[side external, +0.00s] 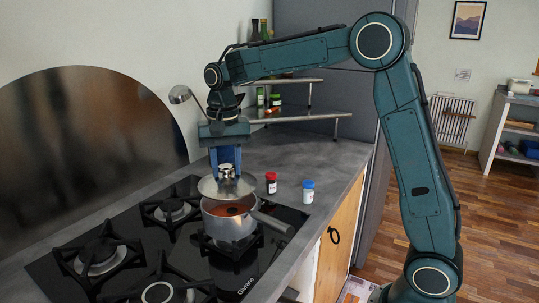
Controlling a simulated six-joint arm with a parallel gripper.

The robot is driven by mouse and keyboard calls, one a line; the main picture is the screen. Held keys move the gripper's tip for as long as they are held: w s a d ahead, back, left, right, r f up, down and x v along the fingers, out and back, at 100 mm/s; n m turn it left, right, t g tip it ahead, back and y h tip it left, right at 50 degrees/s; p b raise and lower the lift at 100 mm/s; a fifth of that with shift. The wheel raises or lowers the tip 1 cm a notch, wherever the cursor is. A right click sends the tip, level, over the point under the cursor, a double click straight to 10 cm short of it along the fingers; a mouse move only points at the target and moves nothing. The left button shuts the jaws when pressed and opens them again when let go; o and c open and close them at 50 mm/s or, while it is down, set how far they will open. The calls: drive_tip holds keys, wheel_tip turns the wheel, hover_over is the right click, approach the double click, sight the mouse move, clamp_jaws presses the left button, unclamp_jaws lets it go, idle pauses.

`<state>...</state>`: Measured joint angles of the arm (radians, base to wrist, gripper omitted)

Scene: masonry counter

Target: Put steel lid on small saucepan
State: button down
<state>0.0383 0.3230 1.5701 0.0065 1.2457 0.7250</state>
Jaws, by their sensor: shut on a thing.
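The steel lid (241,186) is a shallow round disc with a knob on top. My gripper (226,168) points down and is shut on the lid's knob. The small saucepan (229,227) stands on a front burner of the black hob, with reddish-brown contents showing inside. Its handle (274,223) points to the lower right. The lid is over the back left part of the pan's opening and the front of the opening shows uncovered. I cannot tell whether the lid touches the rim.
A red jar (271,183) and a white jar with a blue cap (308,192) stand on the counter right of the pan. A corner shelf (295,115) with jars is behind. A ladle (180,94) hangs near the wall. Other burners (98,257) are empty.

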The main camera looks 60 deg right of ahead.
sight(227, 181)
drive_tip(key=shift+f, duration=1.55)
drive_tip(key=shift+f, duration=0.65)
drive_tip(key=c, duration=0.8)
unclamp_jaws()
drive_tip(key=shift+c, duration=0.2)
wheel_tip(227, 181, up, 14)
drive_tip(key=shift+f, duration=0.1)
drive_tip(key=shift+s, duration=0.1)
